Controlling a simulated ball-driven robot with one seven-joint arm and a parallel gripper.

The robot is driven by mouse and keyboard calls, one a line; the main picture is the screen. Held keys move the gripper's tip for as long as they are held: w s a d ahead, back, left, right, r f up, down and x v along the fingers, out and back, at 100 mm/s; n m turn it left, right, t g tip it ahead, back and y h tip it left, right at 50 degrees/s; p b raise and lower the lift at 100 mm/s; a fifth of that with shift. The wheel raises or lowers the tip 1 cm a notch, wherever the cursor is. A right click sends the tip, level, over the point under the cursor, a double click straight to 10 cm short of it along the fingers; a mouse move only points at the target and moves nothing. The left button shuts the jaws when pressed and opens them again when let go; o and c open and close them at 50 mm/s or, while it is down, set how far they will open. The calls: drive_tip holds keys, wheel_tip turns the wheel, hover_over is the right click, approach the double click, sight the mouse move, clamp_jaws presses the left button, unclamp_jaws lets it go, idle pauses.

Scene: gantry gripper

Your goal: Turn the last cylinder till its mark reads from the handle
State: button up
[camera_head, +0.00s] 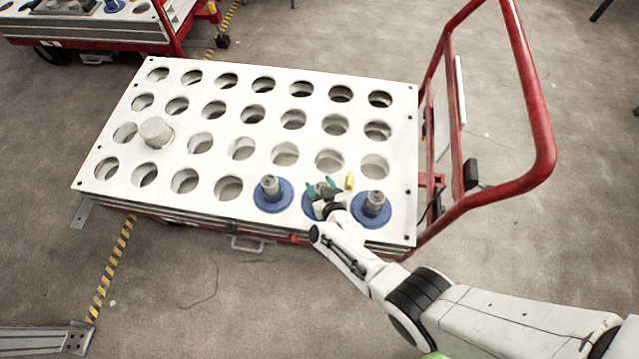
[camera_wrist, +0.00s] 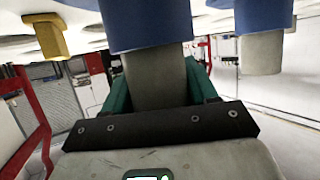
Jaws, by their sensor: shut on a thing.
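Three cylinders with blue flanges and grey knobs stand in the front row of the white perforated plate (camera_head: 222,110): a left one (camera_head: 272,198), a middle one (camera_head: 307,204) and a right one (camera_head: 370,212). My gripper (camera_head: 322,187) has its teal fingers closed around the middle cylinder's grey knob. In the wrist view, which looks upside down, my gripper (camera_wrist: 157,84) grips that grey knob (camera_wrist: 154,72) beneath the blue flange. Another blue-flanged cylinder (camera_wrist: 263,18) shows beside it. The red cart handle (camera_head: 543,140) is at the right. I cannot make out a mark on any cylinder.
A small yellow piece (camera_head: 349,181) stands between the middle and right cylinders. A plain grey cylinder (camera_head: 155,131) stands at the plate's left. The other holes look empty. A second red cart (camera_head: 95,35) is at the upper left. My arm reaches in from the lower right.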

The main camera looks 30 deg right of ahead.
drive_tip(key=shift+d+m+h, duration=0.1)
drive_tip(key=shift+m+h, duration=0.5)
drive_tip(key=shift+h, duration=0.1)
drive_tip(key=shift+w+m+g+h, duration=0.1)
drive_tip(key=shift+m+g+h, duration=0.2)
drive_tip(key=shift+m+h, duration=0.55)
drive_tip(key=shift+d+m+g+h+b, duration=0.2)
drive_tip(key=shift+m+g+h+b, duration=0.1)
drive_tip(key=shift+m+h, duration=0.45)
drive_tip(key=shift+m+g+h+b, duration=0.3)
drive_tip(key=shift+h, duration=0.2)
drive_tip(key=shift+f+m+g+h+b, duration=0.1)
drive_tip(key=shift+m+g+h+b, duration=0.35)
drive_tip(key=shift+m+h, duration=0.2)
drive_tip(key=shift+s+d+m+g+h, duration=0.15)
drive_tip(key=shift+s+m+g+h, duration=0.1)
drive_tip(key=shift+m+h, duration=0.2)
